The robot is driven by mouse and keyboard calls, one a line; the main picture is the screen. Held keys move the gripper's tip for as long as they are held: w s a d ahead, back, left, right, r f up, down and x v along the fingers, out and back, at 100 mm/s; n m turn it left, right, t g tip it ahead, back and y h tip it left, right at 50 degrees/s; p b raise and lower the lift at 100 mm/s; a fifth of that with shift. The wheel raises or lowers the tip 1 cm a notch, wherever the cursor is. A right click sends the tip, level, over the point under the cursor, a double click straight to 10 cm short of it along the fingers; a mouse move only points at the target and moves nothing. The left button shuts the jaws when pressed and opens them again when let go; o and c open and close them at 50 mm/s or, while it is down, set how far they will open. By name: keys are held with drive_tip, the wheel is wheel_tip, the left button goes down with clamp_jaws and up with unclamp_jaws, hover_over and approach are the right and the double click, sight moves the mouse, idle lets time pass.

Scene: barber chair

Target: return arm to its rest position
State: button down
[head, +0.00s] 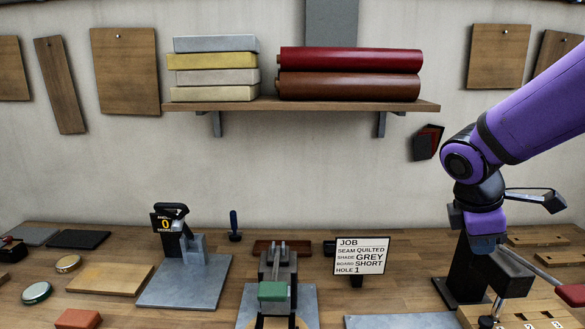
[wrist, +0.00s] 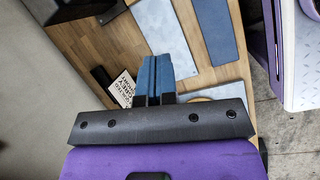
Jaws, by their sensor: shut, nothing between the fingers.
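My purple arm comes in from the right side in the head view and bends down over the right part of the workbench (head: 125,262). My gripper (head: 484,243) points down there, in front of or beside a black upright stand (head: 461,268); I cannot tell whether they touch. In the wrist view, the blue fingers of my gripper (wrist: 158,62) are pressed together with nothing between them. The bench top (wrist: 97,42) lies beyond them.
A job card (head: 361,256) stands at mid-bench, left of my gripper. A clamp with a green block (head: 272,291) and a stand reading 0 (head: 167,222) are further left. A red-handled lever (head: 571,293) is at the right. The shelf (head: 255,105) holds rolls and slabs.

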drive_tip(key=s+a+r+m+t+y, duration=0.2)
drive_tip(key=s+r+m+t+y, duration=0.2)
drive_tip(key=s+r+m, duration=0.6)
drive_tip(key=s+m, duration=0.3)
drive_tip(key=m, duration=0.1)
drive_tip(key=shift+a+t, duration=0.3)
drive_tip(key=shift+a, duration=0.05)
